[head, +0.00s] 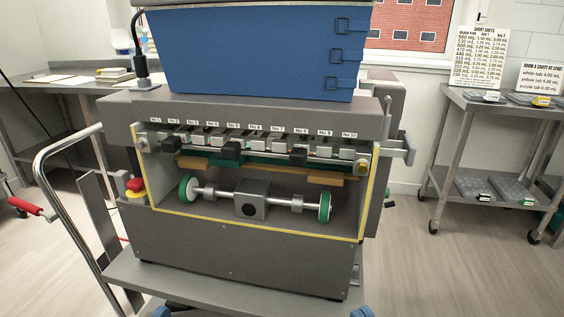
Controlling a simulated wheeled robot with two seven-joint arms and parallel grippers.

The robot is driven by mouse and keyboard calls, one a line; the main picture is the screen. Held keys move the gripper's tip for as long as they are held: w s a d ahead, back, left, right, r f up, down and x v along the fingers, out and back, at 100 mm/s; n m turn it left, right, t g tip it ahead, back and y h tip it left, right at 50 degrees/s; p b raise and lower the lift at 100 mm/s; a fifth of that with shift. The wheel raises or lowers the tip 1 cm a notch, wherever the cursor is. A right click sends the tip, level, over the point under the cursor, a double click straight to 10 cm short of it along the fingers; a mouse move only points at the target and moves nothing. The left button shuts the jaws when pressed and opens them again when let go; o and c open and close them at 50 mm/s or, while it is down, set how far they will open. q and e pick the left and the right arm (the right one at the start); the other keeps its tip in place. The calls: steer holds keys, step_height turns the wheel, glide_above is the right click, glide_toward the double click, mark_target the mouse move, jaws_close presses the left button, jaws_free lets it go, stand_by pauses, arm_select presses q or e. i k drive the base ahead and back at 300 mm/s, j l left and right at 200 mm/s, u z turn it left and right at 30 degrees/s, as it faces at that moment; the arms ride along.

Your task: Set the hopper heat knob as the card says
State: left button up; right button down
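The blue hopper (250,55) sits on top of the grey depositor machine (240,245), with several latches on its right side. I cannot make out a heat knob on the hopper or machine. A printed card headed "SHORT SHOTS" (478,58) stands on the right-hand table, with rows of figures. A second card (554,77) beside it lists white, yellow and purple tabs with mL values. I see no heat setting that I can read on either card. Neither of my grippers shows in the head view.
The machine stands on a grey cart (240,286) with a bent metal handle (45,160) at left. A red and yellow button (135,187) sits at its left side. The right table (500,103) holds trays. The left bench (60,85) holds papers. Open floor lies at right.

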mark_target(401, 133)
steer(key=l, duration=1.8)
steer(key=i, duration=0.05)
